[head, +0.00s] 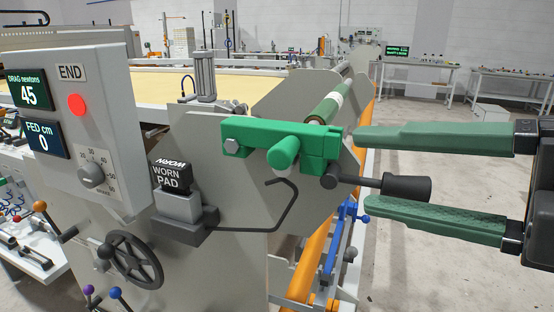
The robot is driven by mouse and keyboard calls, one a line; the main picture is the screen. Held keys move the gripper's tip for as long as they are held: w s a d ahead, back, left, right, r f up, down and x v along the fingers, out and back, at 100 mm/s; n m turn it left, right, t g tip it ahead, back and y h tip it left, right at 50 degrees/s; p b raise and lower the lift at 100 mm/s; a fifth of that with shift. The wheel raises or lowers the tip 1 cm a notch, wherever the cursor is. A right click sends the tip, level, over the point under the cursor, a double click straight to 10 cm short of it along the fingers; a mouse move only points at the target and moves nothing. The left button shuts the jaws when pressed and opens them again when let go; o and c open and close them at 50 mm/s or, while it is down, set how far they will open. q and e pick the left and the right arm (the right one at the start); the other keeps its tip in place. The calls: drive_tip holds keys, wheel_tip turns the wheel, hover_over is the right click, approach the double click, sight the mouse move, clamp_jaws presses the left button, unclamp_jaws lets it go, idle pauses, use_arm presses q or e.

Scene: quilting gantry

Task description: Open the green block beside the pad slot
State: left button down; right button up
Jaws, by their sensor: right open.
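The green block (318,140) is mounted on the grey side plate, with a bolt at its left end and a green roller end sticking out below. A dark lever with a black knob (405,187) extends right from under the block. The worn pad (171,176), a black labelled piece, sits in its grey holder (180,208) left of the block. My right gripper (366,172) comes in from the right with long green fingers open. The knob appears between the two fingers, with gaps above and below; depth is hard to tell. My left gripper is not in view.
A control box (120,130) with drag 45 and fed 0 displays stands at left. A black handwheel (130,262) is below it. A bent black rod (280,212) runs below the block. Orange rails (312,262) and a blue clamp (340,228) lie below the gripper.

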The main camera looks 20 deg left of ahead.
sight(292, 157)
drive_tip(key=x, duration=0.4)
drive_tip(key=p+x, duration=0.1)
drive_tip(key=x, duration=0.7)
drive_tip(key=shift+w+r, duration=0.15)
drive_tip(key=shift+w, duration=0.25)
clamp_jaws()
idle(0.9)
